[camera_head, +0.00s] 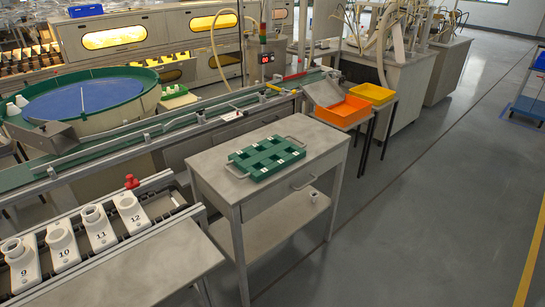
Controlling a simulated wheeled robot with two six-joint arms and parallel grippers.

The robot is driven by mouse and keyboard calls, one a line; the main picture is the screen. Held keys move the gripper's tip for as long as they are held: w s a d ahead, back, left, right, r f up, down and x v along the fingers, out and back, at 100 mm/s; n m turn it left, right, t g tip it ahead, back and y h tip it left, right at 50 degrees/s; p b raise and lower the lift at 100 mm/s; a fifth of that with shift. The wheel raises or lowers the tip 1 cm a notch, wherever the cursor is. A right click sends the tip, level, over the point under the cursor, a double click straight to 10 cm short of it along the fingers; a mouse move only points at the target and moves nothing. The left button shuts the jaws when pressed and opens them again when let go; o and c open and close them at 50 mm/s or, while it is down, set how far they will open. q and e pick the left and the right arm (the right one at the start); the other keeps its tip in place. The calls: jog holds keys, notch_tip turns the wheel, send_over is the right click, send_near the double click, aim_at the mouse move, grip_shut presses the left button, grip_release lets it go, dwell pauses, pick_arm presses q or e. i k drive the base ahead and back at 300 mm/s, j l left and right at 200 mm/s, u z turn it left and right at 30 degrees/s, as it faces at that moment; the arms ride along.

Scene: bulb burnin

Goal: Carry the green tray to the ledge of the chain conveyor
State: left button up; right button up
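The green tray (278,167) lies flat on top of a grey metal table (214,178) in the middle of the camera_head view. It has several compartments, some with small whitish marks, and a grey handle at its left and right ends. The chain conveyor (82,227) is at the lower left. It carries several white holders, numbered 9, 10, 11 and 12. A flat grey ledge (128,268) runs along its near side. Neither of my grippers is in view.
The table has a drawer pull and a lower shelf (268,238) with a small light-coloured object. An orange bin (343,111) and a yellow bin (373,94) stand behind it to the right. A red knob (131,181) rises near the conveyor.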

aim_at(123, 284)
jog(key=i+l+u, duration=0.1)
jog(key=u, duration=0.3)
jog(key=l+u, duration=0.25)
jog(key=u, duration=0.2)
jog(key=i, duration=0.05)
